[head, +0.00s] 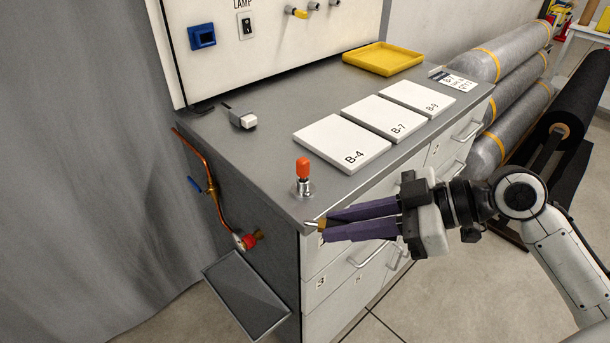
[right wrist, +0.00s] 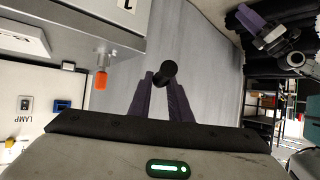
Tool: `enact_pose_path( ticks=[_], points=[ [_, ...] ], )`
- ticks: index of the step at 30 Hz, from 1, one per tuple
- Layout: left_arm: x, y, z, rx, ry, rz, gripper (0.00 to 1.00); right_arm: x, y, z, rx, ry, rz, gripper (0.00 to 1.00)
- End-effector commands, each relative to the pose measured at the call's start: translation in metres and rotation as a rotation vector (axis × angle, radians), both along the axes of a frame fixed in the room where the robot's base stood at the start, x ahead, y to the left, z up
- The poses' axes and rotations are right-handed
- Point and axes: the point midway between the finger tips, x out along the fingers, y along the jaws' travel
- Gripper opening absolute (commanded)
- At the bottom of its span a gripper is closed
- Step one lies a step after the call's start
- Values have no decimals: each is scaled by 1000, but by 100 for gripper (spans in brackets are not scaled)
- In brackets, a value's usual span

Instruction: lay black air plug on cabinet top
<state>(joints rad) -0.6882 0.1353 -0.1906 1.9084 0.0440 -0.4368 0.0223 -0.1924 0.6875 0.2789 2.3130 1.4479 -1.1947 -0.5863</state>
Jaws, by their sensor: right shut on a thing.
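The black air plug (right wrist: 168,69) is between the fingertips of my right gripper (right wrist: 160,82) in the right wrist view.
An orange-capped metal fitting (head: 303,172) stands upright near the cabinet's near corner. White plates B-4 (head: 342,143), B-7 (head: 385,117) and B-9 (head: 418,97) lie along the front. A yellow tray (head: 383,58) is at the back. The top's left part is mostly clear, beside a small grey block (head: 243,119).

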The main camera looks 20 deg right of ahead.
Motion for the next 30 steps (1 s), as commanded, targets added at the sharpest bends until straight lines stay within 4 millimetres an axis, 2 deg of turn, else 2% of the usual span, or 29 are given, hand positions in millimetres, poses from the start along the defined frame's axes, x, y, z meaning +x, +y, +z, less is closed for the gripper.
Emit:
enact_pose_path(
  ticks=[5, 24, 30],
  points=[
    [0, 0, 0, 0, 0, 0, 31, 2, 15, 9, -1, -5, 75, 0],
    [1, 0, 1, 0, -2, 0, 31, 2, 113, 55, 2, -5, 557, 0],
    [2, 0, 1, 0, -4, 0, 31, 1, 133, 64, 2, -4, 662, 0]
  ],
)
